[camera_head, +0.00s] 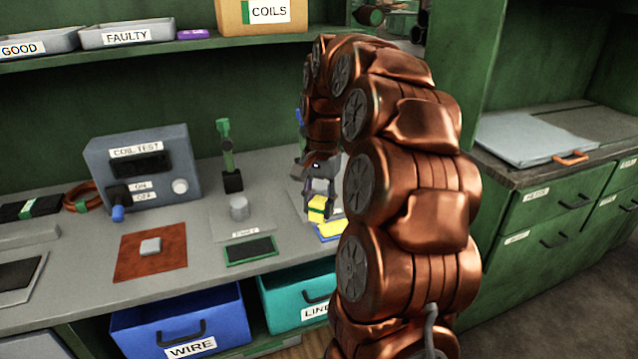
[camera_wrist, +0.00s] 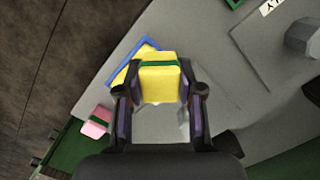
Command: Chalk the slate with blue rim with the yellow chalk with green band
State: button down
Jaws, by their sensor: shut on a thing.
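My gripper (camera_head: 321,192) is shut on the yellow chalk with green band (camera_head: 316,209), a block with a dark green stripe. In the wrist view the chalk (camera_wrist: 160,84) sits between both fingers. The slate with blue rim (camera_head: 329,237) lies on the bench just below and to the right of the chalk, partly hidden by my arm. In the wrist view the slate (camera_wrist: 122,73) is partly behind the chalk. The visible part of its face is yellow. I cannot tell whether the chalk touches it.
A slate with green rim (camera_head: 250,251) and dark face lies to the left. A grey knob-like piece (camera_head: 239,207) stands behind it. A pink block with a green band (camera_wrist: 96,121) lies near the bench edge. A coil test box (camera_head: 142,170) and brown mat (camera_head: 150,252) are farther left.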

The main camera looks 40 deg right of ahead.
jog(key=shift+r+p, duration=0.75)
jog(key=shift+r, duration=1.45)
